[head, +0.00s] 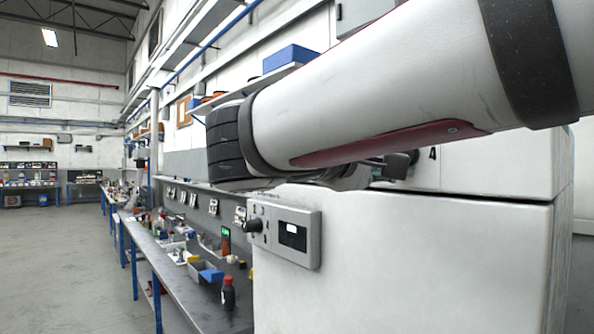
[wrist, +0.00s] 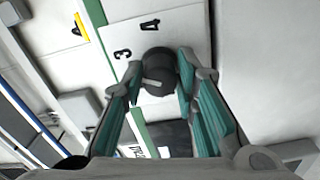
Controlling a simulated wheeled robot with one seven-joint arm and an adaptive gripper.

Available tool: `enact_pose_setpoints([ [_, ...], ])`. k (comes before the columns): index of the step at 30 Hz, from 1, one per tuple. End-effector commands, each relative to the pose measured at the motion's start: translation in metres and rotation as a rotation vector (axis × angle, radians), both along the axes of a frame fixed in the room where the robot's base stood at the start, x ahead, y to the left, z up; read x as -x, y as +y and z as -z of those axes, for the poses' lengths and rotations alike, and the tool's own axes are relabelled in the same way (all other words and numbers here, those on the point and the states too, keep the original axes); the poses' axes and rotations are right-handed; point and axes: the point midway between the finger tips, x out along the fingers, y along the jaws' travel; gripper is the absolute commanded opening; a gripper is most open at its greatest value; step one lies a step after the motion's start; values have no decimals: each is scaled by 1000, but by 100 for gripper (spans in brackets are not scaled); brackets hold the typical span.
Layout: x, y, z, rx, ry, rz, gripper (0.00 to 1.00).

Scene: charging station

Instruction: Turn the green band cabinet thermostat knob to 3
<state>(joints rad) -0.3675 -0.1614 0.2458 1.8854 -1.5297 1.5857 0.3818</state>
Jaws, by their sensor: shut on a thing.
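In the wrist view the dark round thermostat knob (wrist: 158,66) sits between the two teal-padded fingers of my gripper (wrist: 160,76), which is shut on it. A short pale mark on the knob's face points to the left in the picture. The printed 3 (wrist: 122,54) lies up and left of the knob, and the 4 (wrist: 149,24) lies above it. A green band (wrist: 93,14) runs along the left side of the pale panel. In the head view my arm hides most of the gripper; the 4 (head: 432,153) shows on the white cabinet (head: 490,165).
A grey control box (head: 285,233) with another dark knob (head: 253,226) and a small display juts from the cabinet below. A workbench (head: 172,262) with several tools and bins runs along the wall to the left. The floor (head: 70,270) further left is clear.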

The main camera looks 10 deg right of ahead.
Motion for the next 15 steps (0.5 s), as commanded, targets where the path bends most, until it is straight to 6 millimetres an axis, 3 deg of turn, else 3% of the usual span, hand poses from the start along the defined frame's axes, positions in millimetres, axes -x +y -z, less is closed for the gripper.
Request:
enact_pose_setpoints([
  [15, 0, 0, 1, -24, -28, 1, 0],
])
